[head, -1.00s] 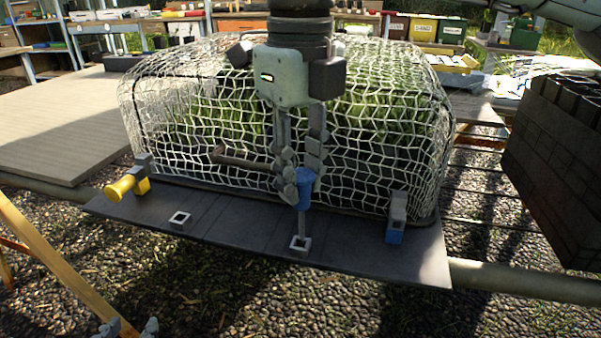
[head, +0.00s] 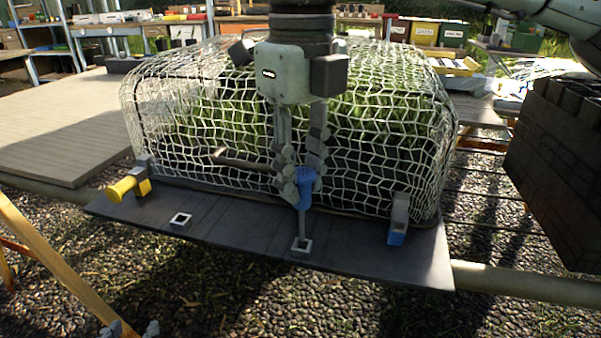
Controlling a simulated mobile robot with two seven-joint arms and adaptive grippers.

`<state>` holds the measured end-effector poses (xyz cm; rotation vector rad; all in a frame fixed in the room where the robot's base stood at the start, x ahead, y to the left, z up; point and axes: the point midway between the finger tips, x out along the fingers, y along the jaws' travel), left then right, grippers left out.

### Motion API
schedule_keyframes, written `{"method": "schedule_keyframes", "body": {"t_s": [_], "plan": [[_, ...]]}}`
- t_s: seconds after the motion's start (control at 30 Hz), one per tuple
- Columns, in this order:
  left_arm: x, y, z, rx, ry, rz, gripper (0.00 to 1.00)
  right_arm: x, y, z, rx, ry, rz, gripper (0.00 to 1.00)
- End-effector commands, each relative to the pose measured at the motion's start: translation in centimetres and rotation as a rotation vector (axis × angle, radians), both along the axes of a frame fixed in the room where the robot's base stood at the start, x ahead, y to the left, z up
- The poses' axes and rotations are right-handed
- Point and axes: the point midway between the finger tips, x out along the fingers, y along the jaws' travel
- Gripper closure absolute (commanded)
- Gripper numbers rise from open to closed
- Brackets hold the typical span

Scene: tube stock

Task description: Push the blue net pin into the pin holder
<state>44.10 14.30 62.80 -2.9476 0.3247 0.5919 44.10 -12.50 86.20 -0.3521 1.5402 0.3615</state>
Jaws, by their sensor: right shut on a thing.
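The blue net pin (head: 304,190) is upright, with its blue head up and its thin grey shaft pointing down. My right gripper (head: 305,172) is shut on its head, in front of the net. The shaft's lower end meets the square grey pin holder (head: 301,247) on the dark board; I cannot tell how deep it sits.
A white net (head: 215,130) covers a frame behind the dark board (head: 370,262). An empty square holder (head: 180,219) is left of the pin. A yellow pin (head: 122,187) is at the board's left end, a grey-and-blue block (head: 397,228) at its right.

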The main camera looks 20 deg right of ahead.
Motion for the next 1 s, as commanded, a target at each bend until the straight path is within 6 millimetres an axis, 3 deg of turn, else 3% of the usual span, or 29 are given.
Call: {"method": "schedule_keyframes", "body": {"t_s": [1.0], "plan": [[-0.01,0.02,-0.74,0.0,0.001,0.0,0.6,0.02,-0.04,-0.32,0.0,-0.001,-0.001,0.95]]}}
